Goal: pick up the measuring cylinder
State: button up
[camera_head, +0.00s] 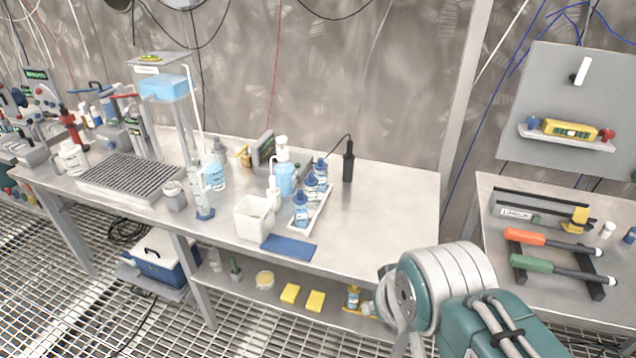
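The measuring cylinder (201,199) appears to be the slim clear upright vessel with a blue base on the metal bench (370,218). It stands near the bench's front edge, just left of a white square tub (253,218). A grey-lidded jar stands close on its left, and a labelled bottle (215,174) is behind it. My arm fills the lower right of the picture. My gripper's fingers do not show, so its opening is hidden.
A drain rack (131,178) lies left of the cylinder. A blue pump bottle (283,176) and a white tray (313,214) of blue-capped bottles stand to its right. A blue mat (288,246) lies in front. The bench's right end is clear.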

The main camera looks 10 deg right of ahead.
aim_at(205, 212)
jog(key=i+j+u, duration=0.25)
jog(key=i+j, duration=0.2)
jog(key=i+j+u, duration=0.25)
jog(key=i, duration=0.3)
jog(key=i+j+u, duration=0.25)
jog(key=i, duration=0.3)
